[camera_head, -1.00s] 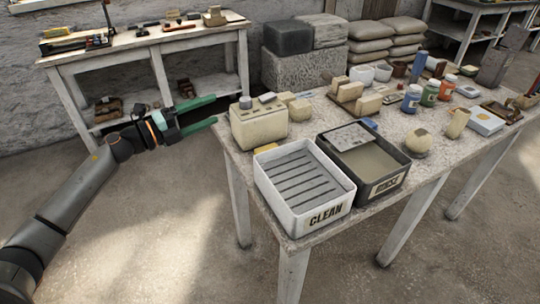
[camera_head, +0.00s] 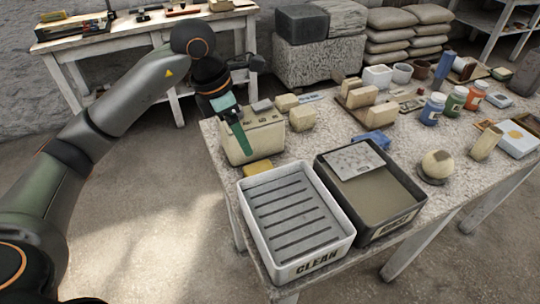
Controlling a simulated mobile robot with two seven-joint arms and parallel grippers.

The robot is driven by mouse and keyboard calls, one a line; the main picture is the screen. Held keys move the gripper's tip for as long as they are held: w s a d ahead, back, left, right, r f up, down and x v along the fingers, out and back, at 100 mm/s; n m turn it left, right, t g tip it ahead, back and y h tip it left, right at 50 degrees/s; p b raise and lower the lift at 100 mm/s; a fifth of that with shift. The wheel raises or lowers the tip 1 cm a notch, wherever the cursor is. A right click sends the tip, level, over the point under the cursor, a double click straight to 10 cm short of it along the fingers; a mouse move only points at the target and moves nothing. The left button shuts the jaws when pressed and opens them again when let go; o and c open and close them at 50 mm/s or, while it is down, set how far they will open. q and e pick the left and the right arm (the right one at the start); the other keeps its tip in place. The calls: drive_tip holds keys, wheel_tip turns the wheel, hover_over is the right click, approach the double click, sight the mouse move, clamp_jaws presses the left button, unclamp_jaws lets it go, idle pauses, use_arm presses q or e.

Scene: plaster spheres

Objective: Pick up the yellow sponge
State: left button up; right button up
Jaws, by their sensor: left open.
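The yellow sponge (camera_head: 257,169) lies on the table just behind the white CLEAN tray (camera_head: 247,215), in front of a cream plaster block (camera_head: 270,143). The tray's back edge is close to it and may hide a little of its front. My left gripper (camera_head: 243,146) points down over the front of the cream block, just above and left of the sponge. Its green fingers are open and almost line up in this view, so the gap between them hardly shows. No contact with the sponge is visible. My right gripper is out of view.
A plaster sphere (camera_head: 437,166), small blocks and paint jars (camera_head: 432,109) fill the table's right side.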

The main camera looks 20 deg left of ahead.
use_arm(q)
hover_over(258, 168)
drive_tip(key=s+a, duration=0.1)
wheel_tip(258, 168, down, 6)
drive_tip(key=shift+s+f, duration=0.1)
drive_tip(key=x, duration=0.5)
drive_tip(key=shift+d+f+b, duration=0.1)
drive_tip(key=shift+f+b, duration=0.25)
drive_tip(key=shift+f, duration=0.05)
drive_tip(key=c, duration=1.1)
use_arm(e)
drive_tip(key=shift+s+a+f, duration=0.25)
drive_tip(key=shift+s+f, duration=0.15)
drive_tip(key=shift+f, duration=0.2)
use_arm(q)
drive_tip(key=shift+r, duration=0.15)
wheel_tip(258, 168, up, 18)
drive_tip(key=p, duration=0.1)
drive_tip(key=shift+p, duration=0.3)
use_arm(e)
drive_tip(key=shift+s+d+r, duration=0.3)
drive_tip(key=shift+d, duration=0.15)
